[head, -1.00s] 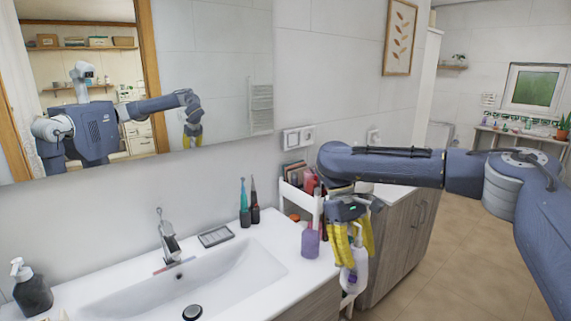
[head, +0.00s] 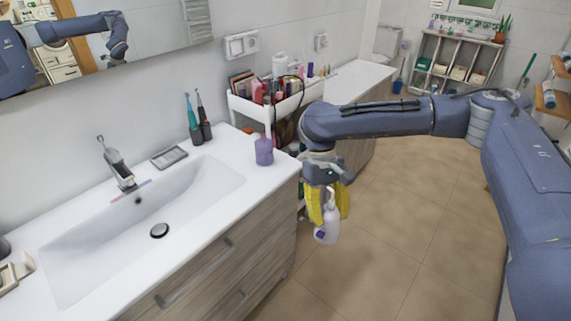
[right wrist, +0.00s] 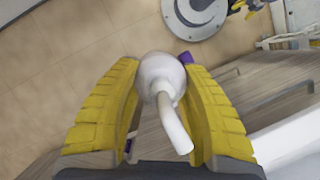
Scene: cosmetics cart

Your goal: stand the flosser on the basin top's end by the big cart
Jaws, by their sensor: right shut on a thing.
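The flosser (head: 327,228), white with a purple patch, hangs in my right gripper (head: 329,212), whose yellow fingers are shut on it. They are beyond the basin top's right edge, with floor behind them in the head view. In the right wrist view, the flosser (right wrist: 160,75) sits between the fingers (right wrist: 158,100), its white nozzle toward the camera. The white basin top (head: 225,150) has its right end beside the big cart (head: 262,110), a white cart filled with cosmetics. My left gripper is not in view.
Two dark-based toothbrushes (head: 198,120) stand further back, beside a grey dish (head: 169,157). The front right corner of the top is clear. A wooden-front cabinet (head: 230,255) lies below.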

